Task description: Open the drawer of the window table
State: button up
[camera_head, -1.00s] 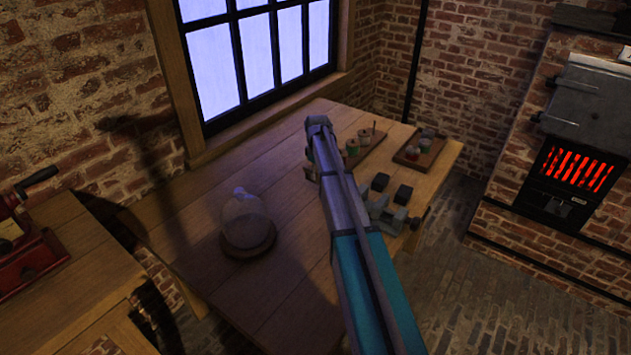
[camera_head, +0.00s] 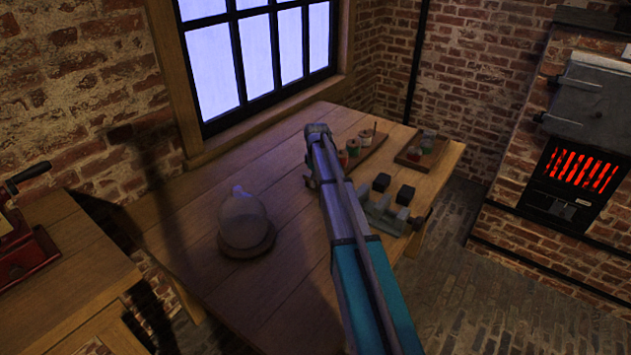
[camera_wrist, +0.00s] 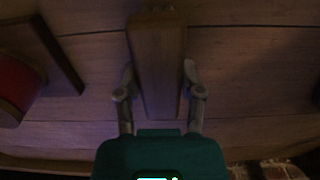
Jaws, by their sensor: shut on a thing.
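The window table (camera_head: 290,285) is a plank-topped wooden table below the window. I cannot make out its drawer in the head view. In the wrist view my gripper (camera_wrist: 159,80) has one finger on each side of a long wooden block (camera_wrist: 157,45) and is shut on it. The block lies over planks, and I cannot tell whether it belongs to the drawer.
A glass dome on a round base (camera_head: 243,222) stands left of my arm. Small spools on a board (camera_head: 365,150), a small tray (camera_head: 421,150) and a grey metal device (camera_head: 386,212) are on the right. A red crank machine (camera_head: 25,255) is far left. A glowing stove (camera_head: 578,172) stands right.

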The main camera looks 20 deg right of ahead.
jog(key=o, duration=1)
jog(key=shift+r, duration=0.15)
notch_tip(320, 180, up, 12)
jog(key=p, duration=1.2)
jog(key=shift+s, duration=0.15)
jog(key=s+a+m, duration=0.2)
jog(key=s+a, duration=0.3)
jog(key=s, duration=0.5)
jog(key=s+a+m, duration=0.2)
jog(key=s+a, duration=0.4)
jog(key=s, duration=0.4)
jog(key=s+a+m, duration=0.2)
jog(key=s+a, duration=0.3)
jog(key=s, duration=0.6)
jog(key=shift+s+a+m, duration=0.1)
jog(key=shift+a+m, duration=0.2)
jog(key=shift+a, duration=0.05)
